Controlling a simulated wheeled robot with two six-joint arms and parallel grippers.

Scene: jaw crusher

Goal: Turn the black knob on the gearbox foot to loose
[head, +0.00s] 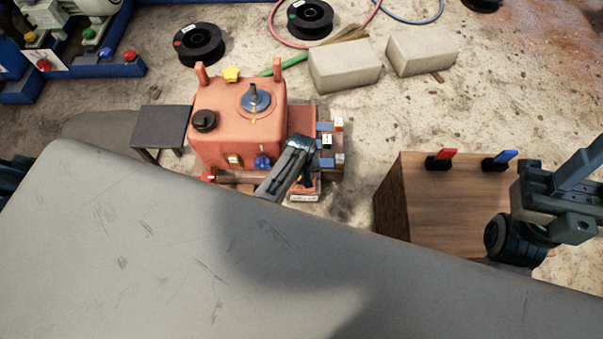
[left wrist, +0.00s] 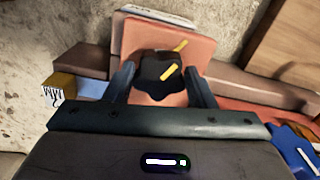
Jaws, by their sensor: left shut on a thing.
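The coral gearbox (head: 235,137) stands on the floor with its foot at its right front. In the left wrist view the black lobed knob (left wrist: 152,72) sits on the coral foot plate (left wrist: 196,52). A yellow stripe marks the knob, and a second yellow stripe shows on the plate just beyond it. My left gripper (left wrist: 160,85) has a finger on each side of the knob and is shut on it. In the head view my left gripper (head: 301,177) reaches down over the foot and hides most of the knob. Part of my right arm shows at the right edge; its jaws are unclear.
A blue knob (head: 263,162) and several labelled blocks (head: 326,142) are close to the foot. A wooden box (head: 415,205) with red and blue handles stands to the right. A dark small table (head: 160,127) is left of the gearbox. Pale blocks (head: 345,65) lie behind.

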